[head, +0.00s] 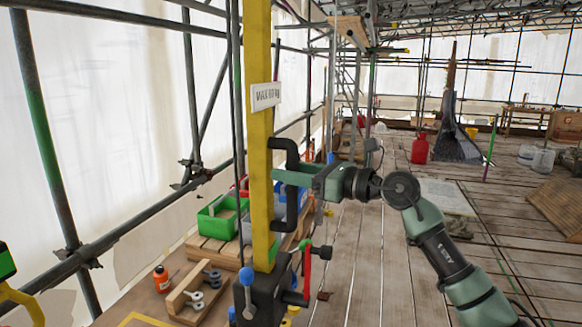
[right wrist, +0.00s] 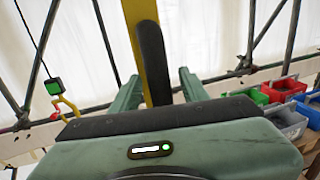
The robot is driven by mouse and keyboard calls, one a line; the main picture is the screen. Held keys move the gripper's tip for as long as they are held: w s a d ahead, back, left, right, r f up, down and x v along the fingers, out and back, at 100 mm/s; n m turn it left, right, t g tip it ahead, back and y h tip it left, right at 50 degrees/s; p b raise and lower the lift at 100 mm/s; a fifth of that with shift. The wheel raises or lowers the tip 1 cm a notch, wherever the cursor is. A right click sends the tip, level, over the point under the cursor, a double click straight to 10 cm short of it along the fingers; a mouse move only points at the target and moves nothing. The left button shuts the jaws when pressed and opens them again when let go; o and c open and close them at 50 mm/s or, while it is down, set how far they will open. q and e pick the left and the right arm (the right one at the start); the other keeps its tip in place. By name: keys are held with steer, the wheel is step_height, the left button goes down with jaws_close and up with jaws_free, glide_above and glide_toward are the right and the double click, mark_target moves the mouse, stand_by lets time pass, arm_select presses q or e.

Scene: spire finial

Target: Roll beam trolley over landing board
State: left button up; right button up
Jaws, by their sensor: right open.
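A yellow upright post (head: 260,120) stands close in front of me with a white load plate (head: 266,96) on it. A black bracket-shaped handle (head: 291,211) is fixed to its right side and stands upright. My right gripper (head: 290,178) is open at the handle. In the right wrist view its two green fingers (right wrist: 158,90) stand apart, with the black handle (right wrist: 153,60) between them as seen from there; contact cannot be told. My left gripper is not in view. I cannot make out a beam trolley or landing board for certain.
Levers and a black base (head: 268,293) sit at the post's foot. A bench with a green bin (head: 216,222) stands behind. A yellow hook with a green-faced box (right wrist: 53,88) hangs left. A red container (head: 420,149) stands on the plank floor (head: 345,255), which has free room.

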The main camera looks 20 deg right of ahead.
steer(key=shift+s+d, duration=0.1)
steer(key=shift+s, duration=0.05)
jaws_close()
stand_by(1.3)
